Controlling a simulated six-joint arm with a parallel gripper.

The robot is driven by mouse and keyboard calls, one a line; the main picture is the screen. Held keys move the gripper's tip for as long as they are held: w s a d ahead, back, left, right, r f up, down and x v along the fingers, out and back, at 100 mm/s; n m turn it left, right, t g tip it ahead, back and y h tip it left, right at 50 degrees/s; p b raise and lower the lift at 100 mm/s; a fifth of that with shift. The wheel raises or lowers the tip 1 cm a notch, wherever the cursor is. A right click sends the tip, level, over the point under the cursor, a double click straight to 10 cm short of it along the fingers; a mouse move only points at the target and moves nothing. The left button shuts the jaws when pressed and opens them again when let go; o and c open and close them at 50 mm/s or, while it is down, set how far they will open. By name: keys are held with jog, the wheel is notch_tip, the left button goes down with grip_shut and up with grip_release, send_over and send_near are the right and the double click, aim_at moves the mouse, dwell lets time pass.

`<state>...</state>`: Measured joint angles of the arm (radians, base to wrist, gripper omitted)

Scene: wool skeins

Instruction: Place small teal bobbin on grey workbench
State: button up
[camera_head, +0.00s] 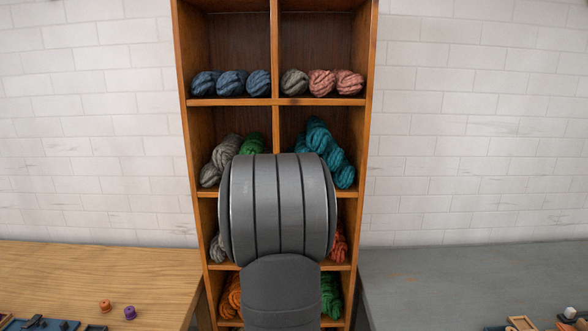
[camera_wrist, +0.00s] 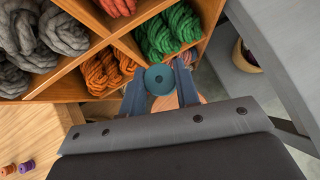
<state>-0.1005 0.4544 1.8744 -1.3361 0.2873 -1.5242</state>
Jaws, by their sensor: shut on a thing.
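The small teal bobbin (camera_wrist: 158,77) is held between the two fingers of my gripper (camera_wrist: 160,88) in the wrist view, seen end-on with its centre hole showing. My gripper is shut on it, in front of the lower shelf compartments. In the head view my own arm hides the gripper and the bobbin. The grey workbench (camera_head: 465,277) stands to the right of the shelf in the head view. A grey surface at the right of the wrist view (camera_wrist: 283,42) appears to be the same bench.
A wooden shelf (camera_head: 370,100) holds skeins in several colours. A wooden table (camera_head: 70,268) at left carries an orange bobbin (camera_head: 105,305) and a purple bobbin (camera_head: 130,313). Wooden trays (camera_head: 520,323) and a white item (camera_head: 570,312) occupy the grey bench's front; its back is clear.

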dwell(0.3)
jog(key=s+a+f, duration=0.1)
jog(key=a+f, duration=0.1)
jog(key=a, duration=1.5)
jog(key=s+a+f, duration=0.2)
jog(key=a, duration=1.4)
jog(key=shift+s+a+f+m+h, duration=0.2)
jog(key=shift+a+f+m+h, duration=0.1)
jog(key=shift+a+f+m, duration=0.1)
jog(key=shift+a, duration=0.1)
jog(key=a+f, duration=0.2)
jog(key=a, duration=0.1)
jog(key=s+a+f, duration=0.1)
jog(key=a+f, duration=0.1)
jog(key=a, duration=0.2)
jog(key=a+f, duration=0.3)
jog(key=a, duration=0.1)
jog(key=shift+s, duration=0.4)
jog(key=shift+a+f, duration=0.1)
jog(key=shift+f, duration=1.7)
jog(key=shift+f, duration=0.1)
